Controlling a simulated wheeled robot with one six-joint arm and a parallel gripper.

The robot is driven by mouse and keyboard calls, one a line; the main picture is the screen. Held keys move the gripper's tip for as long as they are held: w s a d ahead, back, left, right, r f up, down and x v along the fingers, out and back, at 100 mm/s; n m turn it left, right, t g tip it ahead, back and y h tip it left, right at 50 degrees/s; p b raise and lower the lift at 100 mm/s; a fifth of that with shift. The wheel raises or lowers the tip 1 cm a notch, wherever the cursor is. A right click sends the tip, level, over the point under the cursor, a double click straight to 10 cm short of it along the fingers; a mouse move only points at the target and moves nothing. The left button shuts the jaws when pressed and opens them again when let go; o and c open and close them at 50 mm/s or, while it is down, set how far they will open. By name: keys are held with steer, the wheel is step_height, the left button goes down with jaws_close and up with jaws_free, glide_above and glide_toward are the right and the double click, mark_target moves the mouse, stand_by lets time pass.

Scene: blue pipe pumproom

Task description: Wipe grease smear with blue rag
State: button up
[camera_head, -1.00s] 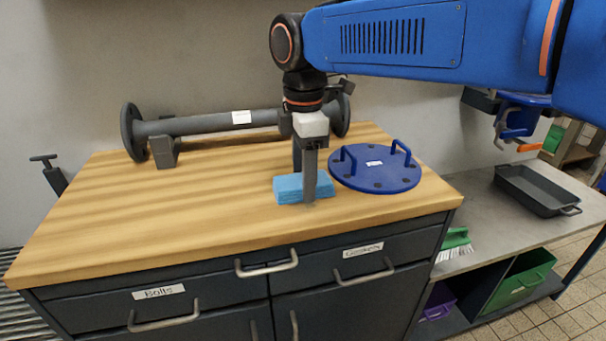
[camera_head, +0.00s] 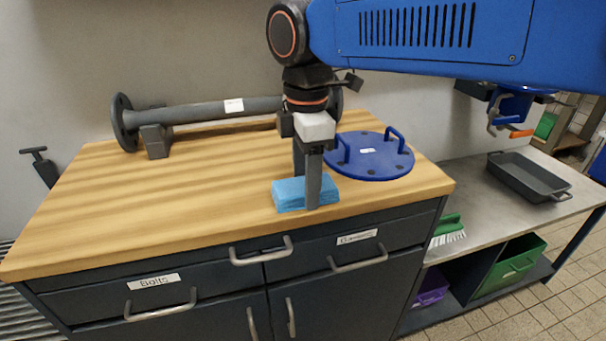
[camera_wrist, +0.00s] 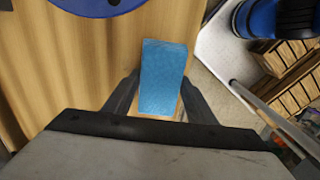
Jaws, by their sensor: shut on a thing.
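The blue rag (camera_head: 289,195) is a folded light-blue block at the front of the wooden worktop (camera_head: 170,200). My gripper (camera_head: 306,195) points straight down and is shut on the rag, with one finger on its near side. In the wrist view the rag (camera_wrist: 163,75) sits between my two fingers. The rag looks to be on or just above the wood; I cannot tell which. I see no grease smear on the visible wood; the rag and my gripper hide part of the top.
A blue round flange cover with two handles (camera_head: 375,165) lies right behind the rag. A grey flanged pipe (camera_head: 190,112) rests on supports at the back. A steel bench with a grey tray (camera_head: 528,177) and green brush (camera_head: 447,231) is at right. The worktop's left side is clear.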

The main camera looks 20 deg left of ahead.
steer(key=shift+s+d, duration=0.25)
steer(key=shift+s, duration=0.15)
steer(key=shift+w, duration=0.15)
steer(key=shift+w+a, duration=0.65)
steer(key=shift+w, duration=0.4)
steer(key=shift+w+a, duration=0.65)
steer(key=shift+w, duration=0.35)
steer(key=shift+w+a, duration=0.65)
steer(key=shift+w, duration=0.4)
steer(key=shift+r, duration=0.1)
steer(key=shift+r, duration=3)
